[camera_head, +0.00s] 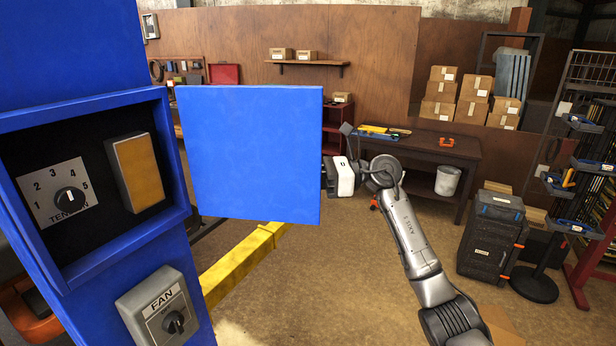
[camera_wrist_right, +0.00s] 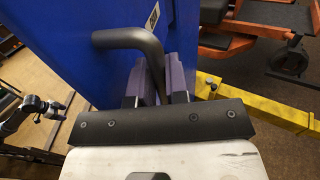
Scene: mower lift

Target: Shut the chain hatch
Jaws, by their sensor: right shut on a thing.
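The chain hatch is a square blue door (camera_head: 250,155), standing open to the right of a blue column (camera_head: 80,35). Its box (camera_head: 180,150) has a dark recess with a tension dial (camera_head: 68,199) and a yellow panel (camera_head: 133,172). My right gripper (camera_head: 332,177) is at the door's free right edge, its fingertips hidden behind the door in the head view. In the right wrist view the gripper (camera_wrist_right: 160,85) is shut on the dark bent handle (camera_wrist_right: 130,39) on the blue door face (camera_wrist_right: 75,60).
A fan switch box (camera_head: 160,308) sticks out below the recess. A yellow beam (camera_head: 238,265) runs low behind the door. A workbench (camera_head: 430,147) stands behind my right arm, with black cases (camera_head: 492,235) to the right. Open floor lies between.

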